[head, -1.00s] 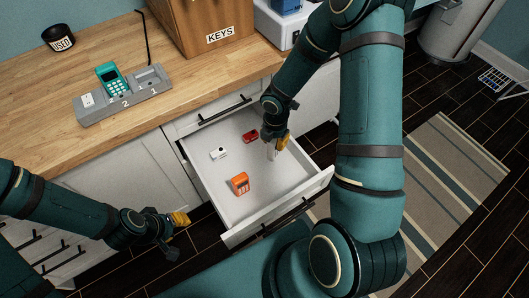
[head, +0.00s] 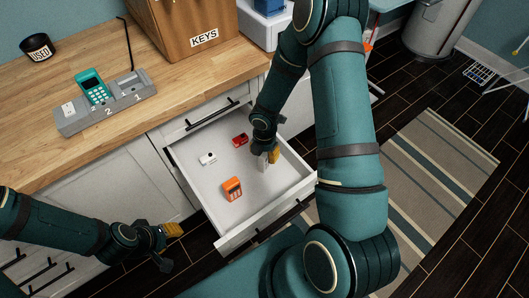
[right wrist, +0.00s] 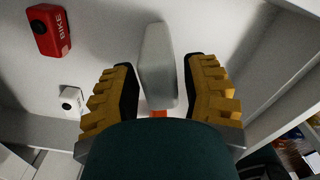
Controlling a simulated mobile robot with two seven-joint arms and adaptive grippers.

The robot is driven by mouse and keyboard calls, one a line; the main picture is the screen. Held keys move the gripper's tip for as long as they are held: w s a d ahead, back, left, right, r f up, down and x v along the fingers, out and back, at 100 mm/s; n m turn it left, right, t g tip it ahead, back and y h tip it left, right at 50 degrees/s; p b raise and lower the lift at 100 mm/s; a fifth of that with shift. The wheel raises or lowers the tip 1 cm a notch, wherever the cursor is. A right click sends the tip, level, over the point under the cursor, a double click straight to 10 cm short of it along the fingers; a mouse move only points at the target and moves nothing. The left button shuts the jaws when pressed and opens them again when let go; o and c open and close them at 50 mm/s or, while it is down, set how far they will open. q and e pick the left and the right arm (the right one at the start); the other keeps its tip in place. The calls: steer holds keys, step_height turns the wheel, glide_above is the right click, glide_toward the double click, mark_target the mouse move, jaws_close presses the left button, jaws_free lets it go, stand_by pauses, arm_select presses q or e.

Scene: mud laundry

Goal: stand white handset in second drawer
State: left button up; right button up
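The white handset (head: 263,163) is in the open second drawer (head: 205,190), near its right side, and appears upright. My right gripper (head: 268,156) reaches down into the drawer around it. In the right wrist view the pale handset (right wrist: 158,66) lies between the two yellow-padded fingers of my right gripper (right wrist: 162,92). Narrow gaps show on both sides, so the fingers look open. The handset's lower end is partly hidden by my gripper. My left gripper (head: 168,245) is empty in front of the cabinet, its fingers apart.
The drawer also holds an orange item (head: 232,189), a small white item (head: 208,158) and a red BIKE tag (head: 240,139). A grey dock (head: 107,111) with a teal handset (head: 93,85) stands on the counter.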

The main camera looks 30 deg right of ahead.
steer(key=shift+r, duration=0.1)
steer(key=shift+r, duration=0.2)
step_height(320, 180, up, 12)
steer(key=p, duration=0.4)
steer(key=s+a+f+m+y, duration=0.1)
steer(key=a+m, duration=0.2)
steer(key=a, duration=0.1)
steer(key=s+a+f+m+y, duration=0.1)
steer(key=s+a+f+m, duration=0.1)
steer(key=a+m, duration=0.2)
steer(key=s+a+f+m+y, duration=0.1)
steer(key=s+a+m, duration=0.1)
steer(key=a+m, duration=0.2)
steer(key=shift+s+a+f+y, duration=0.1)
steer(key=shift+a+f+y, duration=0.25)
steer(key=shift+y, duration=0.05)
steer(key=s+a+f+m+t, duration=0.1)
steer(key=s+a+m, duration=0.4)
steer(key=m, duration=0.9)
steer(key=shift+s+f+t, duration=0.25)
steer(key=shift+f+t, duration=0.05)
steer(key=shift+f, duration=0.55)
